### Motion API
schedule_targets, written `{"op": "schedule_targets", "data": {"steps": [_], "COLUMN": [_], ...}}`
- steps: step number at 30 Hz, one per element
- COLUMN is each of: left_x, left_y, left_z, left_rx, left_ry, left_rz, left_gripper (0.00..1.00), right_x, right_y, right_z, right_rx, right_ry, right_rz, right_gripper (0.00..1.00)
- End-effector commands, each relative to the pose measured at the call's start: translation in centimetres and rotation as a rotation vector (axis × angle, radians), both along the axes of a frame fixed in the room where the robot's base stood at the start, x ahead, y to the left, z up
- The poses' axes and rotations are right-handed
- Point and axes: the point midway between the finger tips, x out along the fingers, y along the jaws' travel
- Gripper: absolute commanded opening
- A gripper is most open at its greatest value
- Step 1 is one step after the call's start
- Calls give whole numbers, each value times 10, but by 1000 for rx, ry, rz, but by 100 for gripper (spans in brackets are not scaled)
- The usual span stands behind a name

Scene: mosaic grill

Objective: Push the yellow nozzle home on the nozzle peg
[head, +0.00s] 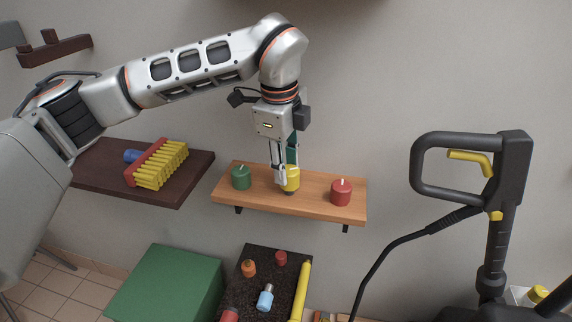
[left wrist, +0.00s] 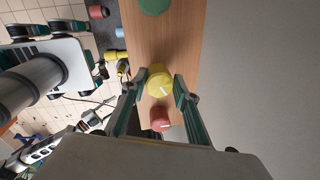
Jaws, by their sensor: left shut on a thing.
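The yellow nozzle (head: 292,179) is a short round knob with a pale mark on top, at the middle of the wooden shelf (head: 262,199). It also shows in the left wrist view (left wrist: 160,77). My left gripper (head: 284,176) points down from above and is shut on the yellow nozzle, one finger on each side (left wrist: 160,87). A small dark piece shows under the nozzle; I cannot tell whether it is the nozzle peg or how far the nozzle sits on it.
A green nozzle (head: 241,177) stands left on the shelf and a red nozzle (head: 341,192) right. A brush with yellow bristles (head: 161,165) lies on a dark shelf (head: 190,183). Below are a green box (head: 165,285) and a dark surface with small items. A pressure washer (head: 505,190) stands right.

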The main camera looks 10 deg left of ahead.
Motion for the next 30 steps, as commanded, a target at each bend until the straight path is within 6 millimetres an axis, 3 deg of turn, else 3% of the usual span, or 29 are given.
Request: {"op": "schedule_targets", "data": {"steps": [29, 30], "left_x": [0, 0], "left_y": [0, 0], "left_z": [-22, -22], "left_rx": [0, 0], "left_ry": [0, 0], "left_rz": [0, 0], "left_gripper": [0, 32], "right_x": [-3, -3], "right_y": [0, 0], "right_z": [-17, -17], "right_rx": [0, 0], "right_ry": [9, 9], "right_rz": [-1, -1], "right_gripper": [40, 40]}}
